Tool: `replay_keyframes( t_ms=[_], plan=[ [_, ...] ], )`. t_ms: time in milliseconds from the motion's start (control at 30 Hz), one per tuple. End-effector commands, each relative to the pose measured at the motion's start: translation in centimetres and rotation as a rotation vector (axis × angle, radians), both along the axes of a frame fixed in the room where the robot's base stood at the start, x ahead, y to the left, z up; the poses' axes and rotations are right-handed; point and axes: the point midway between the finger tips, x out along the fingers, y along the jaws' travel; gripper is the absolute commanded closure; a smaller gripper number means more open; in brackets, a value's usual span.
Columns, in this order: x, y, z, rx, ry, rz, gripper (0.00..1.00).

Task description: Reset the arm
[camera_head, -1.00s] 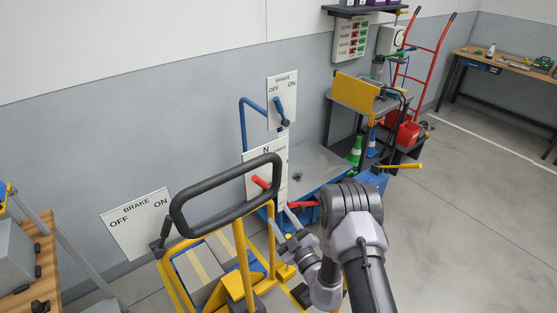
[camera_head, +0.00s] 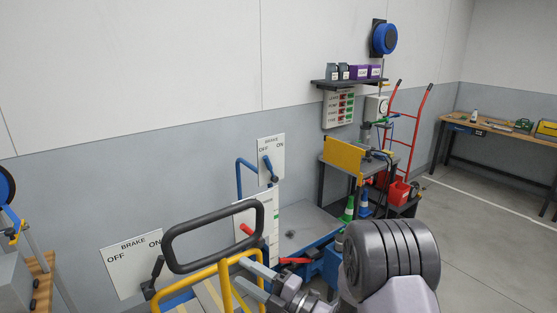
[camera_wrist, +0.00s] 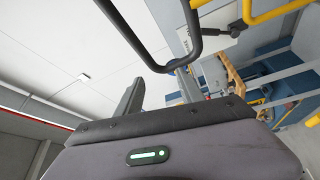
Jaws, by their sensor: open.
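My gripper (camera_head: 252,277) is at the bottom centre of the head view, its two pale fingers pointing left and set apart. My dark arm joint (camera_head: 390,262) rises large to its right. In the wrist view my gripper (camera_wrist: 158,88) is open, with nothing held between the fingers. A black handle loop (camera_head: 228,212) on a yellow cart frame (camera_head: 226,285) stands just left of the fingers in the head view. The same handle (camera_wrist: 196,42) crosses in front of the fingers in the wrist view; I cannot tell the exact gap.
A BRAKE panel (camera_head: 128,268) stands at lower left, another BRAKE panel (camera_head: 271,158) farther back. A red lever (camera_head: 246,229) sits behind the handle. A workstation with a yellow panel (camera_head: 343,157), a red hand truck (camera_head: 410,115) and a workbench (camera_head: 500,135) lie beyond. Floor (camera_head: 485,240) at right is clear.

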Motion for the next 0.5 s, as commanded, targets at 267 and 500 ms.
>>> replay_keyframes(
  t_ms=[267,500],
  plan=[
    [-17.2,2.1,8.6,-0.689,-1.044,0.551,0.55],
    [-27.4,-10.3,6.3,-1.396,-2.311,1.311,0.55]
  ],
)
